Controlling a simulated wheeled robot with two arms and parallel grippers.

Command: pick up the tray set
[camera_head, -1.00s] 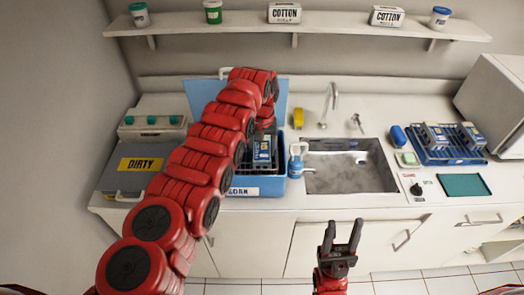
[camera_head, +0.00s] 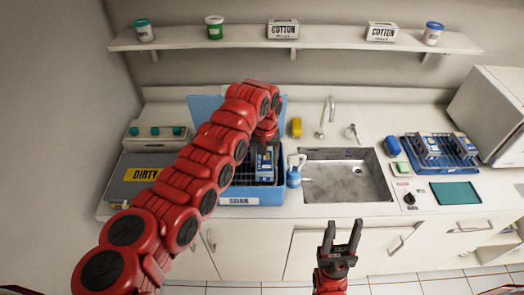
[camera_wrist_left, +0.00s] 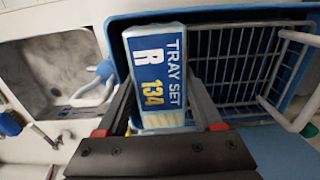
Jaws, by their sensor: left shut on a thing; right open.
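A tray set (camera_wrist_left: 155,72), a narrow white and blue pack labelled "TRAY SET R 134", stands between the fingers of my left gripper (camera_wrist_left: 160,92) in the left wrist view. The gripper is shut on it. In the head view the tray set (camera_head: 266,163) is over or in the blue bin marked "SOAK" (camera_head: 238,200); I cannot tell whether it touches the basket. A wire basket (camera_wrist_left: 235,65) lines the bin. My red left arm hides part of the bin and most of the gripper. My right gripper (camera_head: 342,238) is open and empty in front of the counter.
A blue rack (camera_head: 445,168) with tray sets is at the right. A grey box marked "DIRTY" (camera_head: 130,190) is at the left. A shelf (camera_head: 340,45) runs above.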

